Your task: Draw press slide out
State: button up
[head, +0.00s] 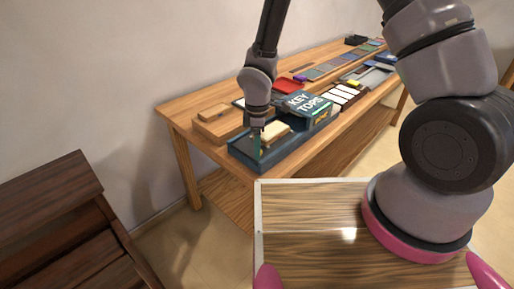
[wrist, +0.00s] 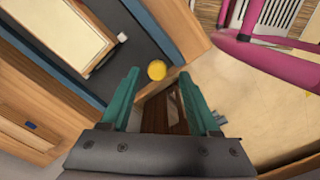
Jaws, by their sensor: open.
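The press is a dark blue tray-like frame (head: 287,152) at the near left end of the workbench, beside the KEY TOPS box. In the wrist view its dark grey slide (wrist: 135,45) carries a wood-framed cream block (wrist: 62,30). A round yellow knob (wrist: 157,70) sits near the slide's end. My gripper (head: 257,148) reaches down over the press's near end. In the wrist view my gripper (wrist: 160,76) has its two teal fingers apart, with the knob between and slightly beyond the tips. I cannot tell whether either finger touches it.
The KEY TOPS box (head: 306,102) stands close behind my gripper. A wooden block (head: 218,124) lies left of the press. A red tray (head: 287,87) and white key tops (head: 342,94) lie farther along the bench. A dark wooden cabinet (head: 60,215) stands at the lower left.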

notch_tip(320, 180, up, 10)
dwell(0.4)
jog(key=w+d+r+m+t, duration=0.25)
jog(key=d+r+m, duration=0.9)
jog(key=r, duration=0.65)
jog(key=s+d+r+m+t+y, duration=0.2)
jog(key=s+d+r+m+t, duration=0.2)
jog(key=s+d+r+m, duration=0.6)
notch_tip(320, 180, up, 4)
jog(key=shift+s+d+r+m+t, duration=0.25)
jog(key=shift+s+d+m+t, duration=0.1)
jog(key=shift+s+d, duration=0.7)
